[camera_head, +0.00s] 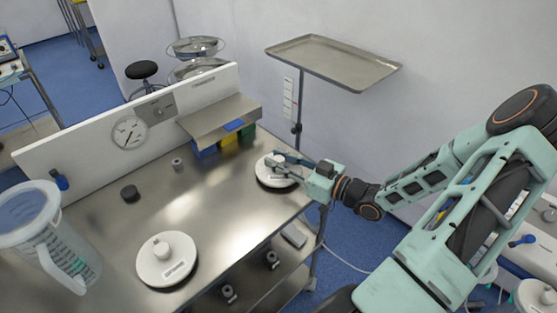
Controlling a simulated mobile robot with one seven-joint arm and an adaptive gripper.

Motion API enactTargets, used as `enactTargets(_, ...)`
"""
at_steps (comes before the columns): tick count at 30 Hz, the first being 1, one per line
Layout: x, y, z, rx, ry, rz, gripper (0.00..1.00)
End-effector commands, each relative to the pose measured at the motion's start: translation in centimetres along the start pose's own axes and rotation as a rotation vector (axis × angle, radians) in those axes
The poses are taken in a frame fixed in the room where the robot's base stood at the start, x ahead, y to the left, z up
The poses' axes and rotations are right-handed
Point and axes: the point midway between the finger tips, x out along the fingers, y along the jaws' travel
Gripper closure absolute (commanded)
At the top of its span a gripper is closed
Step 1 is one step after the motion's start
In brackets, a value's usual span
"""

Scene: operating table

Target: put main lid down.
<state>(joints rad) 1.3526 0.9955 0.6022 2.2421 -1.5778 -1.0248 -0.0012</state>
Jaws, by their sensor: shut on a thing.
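A round white lid with a dark rim (266,177) is at the right end of the steel table (205,215). My gripper (281,161) reaches in from the right and is shut on this lid at its top, hiding its knob and part of its surface. I cannot tell whether the lid touches the table or hangs just above it. A second round white lid (152,268), with a knob and a label, lies flat near the table's front edge. The label on the held lid is too small to read, so I cannot confirm which is the main lid.
A steel shelf (215,117) with blue, yellow and green blocks under it stands behind the held lid. A clear jug (50,240) stands at the left. The table centre is mostly clear.

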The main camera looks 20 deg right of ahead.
Motion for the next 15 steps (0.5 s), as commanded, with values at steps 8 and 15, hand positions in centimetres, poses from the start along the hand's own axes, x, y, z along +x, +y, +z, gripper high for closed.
enactTargets(8,0.02,-0.02,0.26,0.000,0.000,0.000,0.62)
enactTargets(15,0.01,-0.02,0.25,0.000,0.000,0.000,0.60)
